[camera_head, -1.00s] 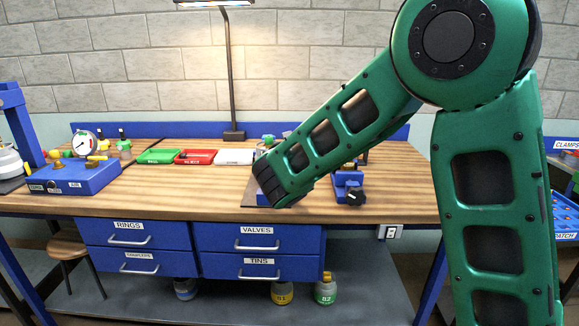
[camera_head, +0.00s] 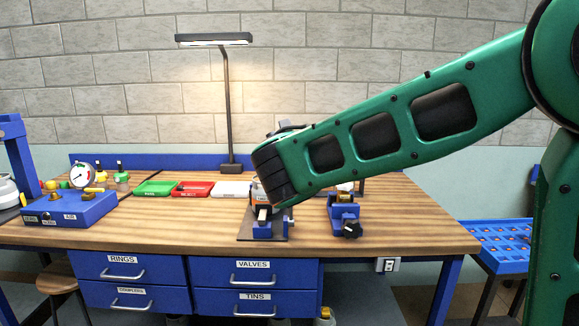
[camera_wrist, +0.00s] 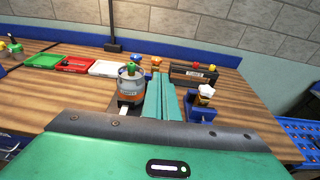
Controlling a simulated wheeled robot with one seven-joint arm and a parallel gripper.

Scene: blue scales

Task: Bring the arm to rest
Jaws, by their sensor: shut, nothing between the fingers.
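My green arm (camera_head: 372,137) reaches in from the right in the head view, over the right part of the workbench. Its dark end hides part of the bench behind it, and my fingers do not show in that view. In the wrist view my gripper (camera_wrist: 160,97) shows as two green fingers close together, shut with nothing between them.
The wooden bench top (camera_head: 400,220) is clear at the right. Green (camera_head: 155,188), red (camera_head: 192,189) and white (camera_head: 232,189) trays lie at the back, near a lamp (camera_head: 226,100). A blue gauge box (camera_head: 70,207) stands at the left. A blue rack (camera_head: 503,246) stands beyond the right edge.

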